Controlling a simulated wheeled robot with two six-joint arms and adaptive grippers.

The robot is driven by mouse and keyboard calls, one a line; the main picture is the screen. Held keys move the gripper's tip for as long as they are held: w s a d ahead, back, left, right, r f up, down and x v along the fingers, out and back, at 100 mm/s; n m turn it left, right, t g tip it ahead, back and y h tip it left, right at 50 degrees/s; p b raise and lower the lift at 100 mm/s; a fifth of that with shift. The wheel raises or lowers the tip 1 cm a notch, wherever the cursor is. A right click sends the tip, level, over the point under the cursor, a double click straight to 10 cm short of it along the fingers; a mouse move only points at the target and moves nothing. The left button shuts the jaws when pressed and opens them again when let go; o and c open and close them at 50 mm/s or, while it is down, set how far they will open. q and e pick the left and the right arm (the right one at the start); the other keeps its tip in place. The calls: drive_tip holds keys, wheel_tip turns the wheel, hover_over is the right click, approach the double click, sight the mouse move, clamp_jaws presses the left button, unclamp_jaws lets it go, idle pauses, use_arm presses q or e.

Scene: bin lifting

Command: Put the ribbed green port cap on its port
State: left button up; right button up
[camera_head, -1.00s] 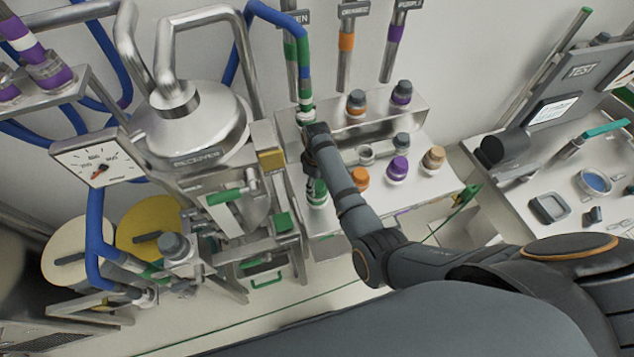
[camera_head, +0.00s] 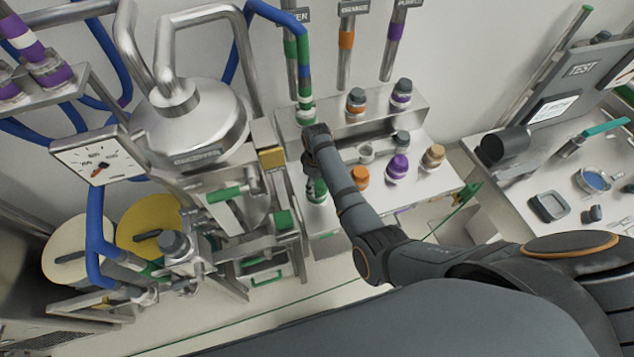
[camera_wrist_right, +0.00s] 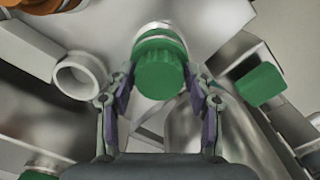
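The ribbed green port cap (camera_wrist_right: 160,70) is in the middle of the right wrist view, with a green and white banded piece right behind it. In the head view a green and white fitting (camera_head: 317,190) shows below my right wrist, at the left end of the lower row of caps. My right gripper (camera_wrist_right: 160,78) has one finger on each side of the cap, and the tips look to touch its sides. In the head view my right gripper (camera_head: 309,165) points down and is mostly hidden by my arm. My left gripper is not in view.
An open grey stub (camera_head: 366,153) lies beside my wrist. An orange cap (camera_head: 358,177) and a purple cap (camera_head: 397,168) stand to the right. A green-banded hose (camera_head: 305,85) comes down just behind my wrist. A green block (camera_head: 283,220) and the steel receiver (camera_head: 190,125) are at left.

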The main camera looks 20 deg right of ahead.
drive_tip(key=o, duration=0.3)
drive_tip(key=shift+w, duration=0.1)
drive_tip(key=shift+r, duration=0.35)
wheel_tip(320, 180, up, 11)
drive_tip(key=shift+r, duration=0.15)
idle(0.4)
